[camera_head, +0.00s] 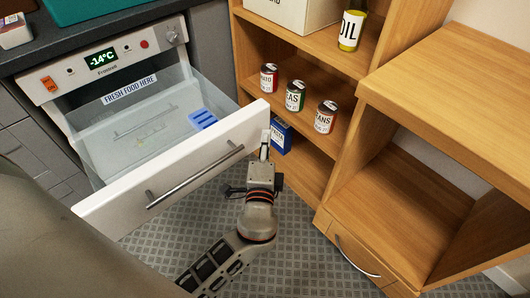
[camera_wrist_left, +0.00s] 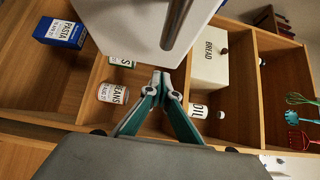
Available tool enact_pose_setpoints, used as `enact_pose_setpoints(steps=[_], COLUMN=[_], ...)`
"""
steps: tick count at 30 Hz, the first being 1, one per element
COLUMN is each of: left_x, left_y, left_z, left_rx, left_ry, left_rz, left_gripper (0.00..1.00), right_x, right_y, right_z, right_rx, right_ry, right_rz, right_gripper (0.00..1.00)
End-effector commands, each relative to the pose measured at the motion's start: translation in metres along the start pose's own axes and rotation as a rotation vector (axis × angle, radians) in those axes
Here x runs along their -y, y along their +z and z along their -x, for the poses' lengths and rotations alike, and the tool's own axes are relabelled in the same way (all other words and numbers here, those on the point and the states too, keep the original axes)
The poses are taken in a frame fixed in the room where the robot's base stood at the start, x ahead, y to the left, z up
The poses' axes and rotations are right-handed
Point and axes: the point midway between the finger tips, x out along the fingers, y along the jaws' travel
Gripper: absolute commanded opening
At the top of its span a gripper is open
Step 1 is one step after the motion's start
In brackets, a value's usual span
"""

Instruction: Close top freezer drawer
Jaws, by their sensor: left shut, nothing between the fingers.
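The top freezer drawer (camera_head: 105,207) stands pulled out, with a white front and a metal bar handle (camera_head: 195,177). Its clear bin shows behind the front, with a blue item (camera_head: 203,120) inside. My left gripper (camera_head: 265,142) is shut and empty, near the right end of the drawer front. In the left wrist view, its closed fingertips (camera_wrist_left: 160,77) are just below the white drawer front (camera_wrist_left: 130,28) and its handle (camera_wrist_left: 178,22); I cannot tell whether they touch. My right gripper is not in view.
The freezer panel (camera_head: 104,62) reads -14°C. A wooden shelf (camera_head: 250,75) on the right holds several cans, a blue pasta box (camera_head: 281,135) and an oil bottle (camera_head: 352,28). An open wooden cabinet (camera_head: 400,215) stands at right. Patterned floor (camera_head: 300,262) lies free between.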

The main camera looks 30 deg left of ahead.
Motion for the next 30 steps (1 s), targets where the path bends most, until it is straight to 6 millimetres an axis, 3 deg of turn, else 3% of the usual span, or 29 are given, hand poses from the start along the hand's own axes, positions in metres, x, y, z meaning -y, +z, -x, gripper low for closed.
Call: enact_pose_setpoints(steps=[6, 23, 30], left_x=[0.0, -0.001, 0.0], left_y=[0.021, 0.027, 0.044], left_z=[-0.018, -0.023, -0.04], left_rx=[-0.001, 0.0, 0.003], left_ry=[0.0, 0.002, -0.001], left_rz=[-0.003, -0.003, -0.005], left_gripper=[0.0, 0.0, 0.0], right_x=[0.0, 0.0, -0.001], right_y=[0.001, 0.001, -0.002], right_z=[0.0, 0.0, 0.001], right_rx=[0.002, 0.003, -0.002], right_ry=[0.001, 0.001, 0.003], right_rz=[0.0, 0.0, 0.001], right_gripper=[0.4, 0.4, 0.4])
